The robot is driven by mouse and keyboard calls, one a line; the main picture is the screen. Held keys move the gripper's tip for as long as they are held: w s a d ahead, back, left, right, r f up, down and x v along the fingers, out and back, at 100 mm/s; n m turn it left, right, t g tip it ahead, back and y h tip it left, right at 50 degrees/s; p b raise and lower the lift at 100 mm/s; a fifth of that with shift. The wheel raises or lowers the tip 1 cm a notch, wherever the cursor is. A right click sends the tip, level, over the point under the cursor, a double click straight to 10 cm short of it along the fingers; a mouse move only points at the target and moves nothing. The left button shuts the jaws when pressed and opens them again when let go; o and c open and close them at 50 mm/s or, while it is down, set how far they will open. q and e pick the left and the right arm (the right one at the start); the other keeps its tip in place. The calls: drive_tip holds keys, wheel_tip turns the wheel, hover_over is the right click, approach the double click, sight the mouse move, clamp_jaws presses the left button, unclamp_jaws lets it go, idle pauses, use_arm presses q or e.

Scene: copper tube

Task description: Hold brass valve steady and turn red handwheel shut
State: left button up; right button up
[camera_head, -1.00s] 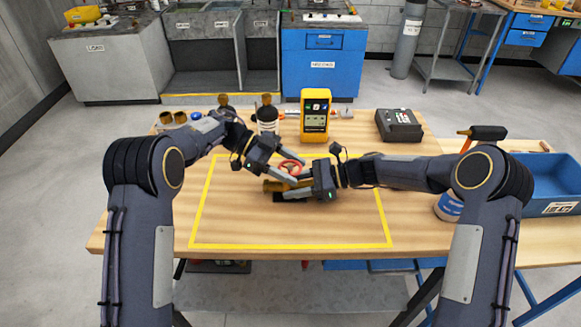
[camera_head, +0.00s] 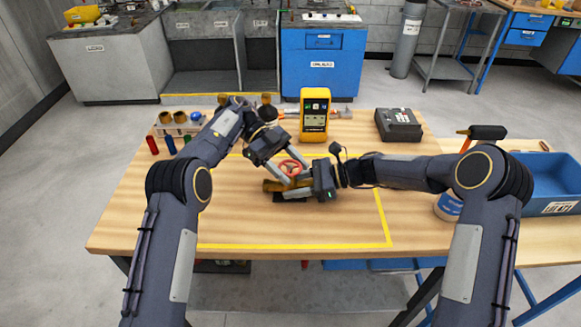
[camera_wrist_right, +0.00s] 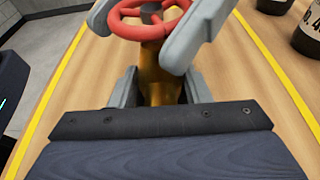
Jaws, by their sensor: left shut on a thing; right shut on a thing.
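The brass valve (camera_head: 272,185) lies low over the middle of the table, with its red handwheel (camera_head: 291,168) facing up. My left gripper (camera_head: 290,170) reaches in from the upper left, its fingers shut on the red handwheel. My right gripper (camera_head: 298,187) comes from the right and is shut on the brass valve body. In the right wrist view the brass body (camera_wrist_right: 160,85) stands between my right gripper's grey fingers (camera_wrist_right: 158,92). There the red handwheel (camera_wrist_right: 148,20) sits between the left gripper's fingers. Part of the valve is hidden by the grippers.
Yellow tape (camera_head: 300,245) outlines the work area on the wooden table (camera_head: 140,225). A yellow meter (camera_head: 314,115) and a dark box (camera_head: 398,125) stand behind. A blue bin (camera_head: 548,185) is at the right. The front of the taped area is clear.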

use_arm(q)
drive_tip(key=shift+d+r, duration=0.1)
drive_tip(key=shift+r, duration=0.05)
drive_tip(key=o, duration=0.8)
drive_tip(key=shift+c, duration=0.2)
drive_tip(key=shift+o, duration=1.2)
